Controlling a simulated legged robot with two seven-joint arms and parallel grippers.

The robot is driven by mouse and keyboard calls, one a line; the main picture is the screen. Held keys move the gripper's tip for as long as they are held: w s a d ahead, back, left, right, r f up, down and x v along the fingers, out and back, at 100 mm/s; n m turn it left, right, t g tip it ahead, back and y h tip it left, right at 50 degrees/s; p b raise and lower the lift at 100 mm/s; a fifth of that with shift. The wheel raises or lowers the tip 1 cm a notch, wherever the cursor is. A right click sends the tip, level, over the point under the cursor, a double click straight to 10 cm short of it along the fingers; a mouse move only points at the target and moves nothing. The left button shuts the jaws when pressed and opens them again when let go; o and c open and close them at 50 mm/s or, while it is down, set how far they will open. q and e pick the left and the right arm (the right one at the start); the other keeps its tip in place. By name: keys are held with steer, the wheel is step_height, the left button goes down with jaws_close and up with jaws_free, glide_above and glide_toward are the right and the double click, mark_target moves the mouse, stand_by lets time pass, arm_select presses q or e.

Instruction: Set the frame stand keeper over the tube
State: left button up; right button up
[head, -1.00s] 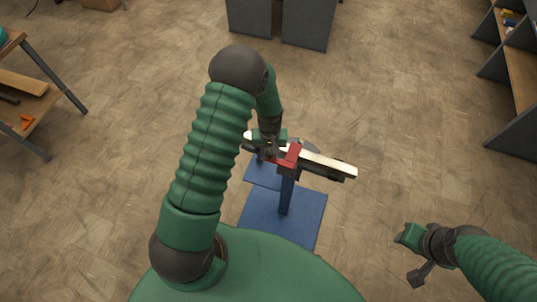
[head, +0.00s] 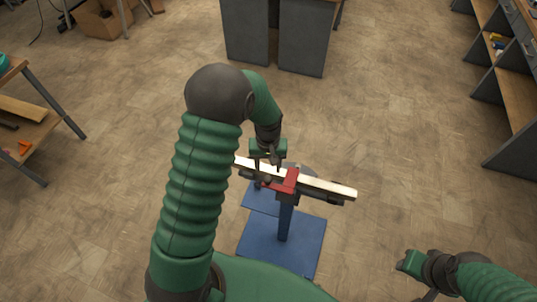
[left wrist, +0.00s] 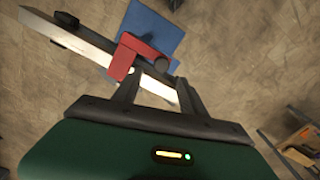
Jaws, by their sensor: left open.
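The red keeper (head: 288,182) sits across the pale tube (head: 326,187) on top of the blue stand (head: 285,222). In the left wrist view the keeper (left wrist: 138,52) is an angled red piece lying over the tube (left wrist: 92,40), with a dark round knob beside it. My left gripper (head: 267,172) is open, just left of the keeper, with its fingers near the tube. In the left wrist view its fingers (left wrist: 158,88) are spread and nothing is gripped; part of the tube shows between them. Whether the keeper is fastened cannot be seen. My right gripper (head: 408,264) is off to the right, away from the stand.
A grey cabinet (head: 275,35) stands behind the stand. A wooden workbench (head: 30,110) is at left and grey shelving (head: 515,100) at right. The floor around the stand is clear.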

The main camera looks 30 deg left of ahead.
arm_select(q)
step_height(320, 180, up, 9)
steer(key=shift+f, duration=0.15)
steer(key=s+d+m+t, duration=0.2)
steer(key=s+d+m, duration=0.4)
steer(key=s, duration=0.6)
steer(key=shift+d+r+t+b, duration=0.3)
steer(key=shift+d+b, duration=0.15)
steer(key=shift+d, duration=0.55)
steer(key=shift+s, duration=0.1)
steer(key=shift+d, duration=0.15)
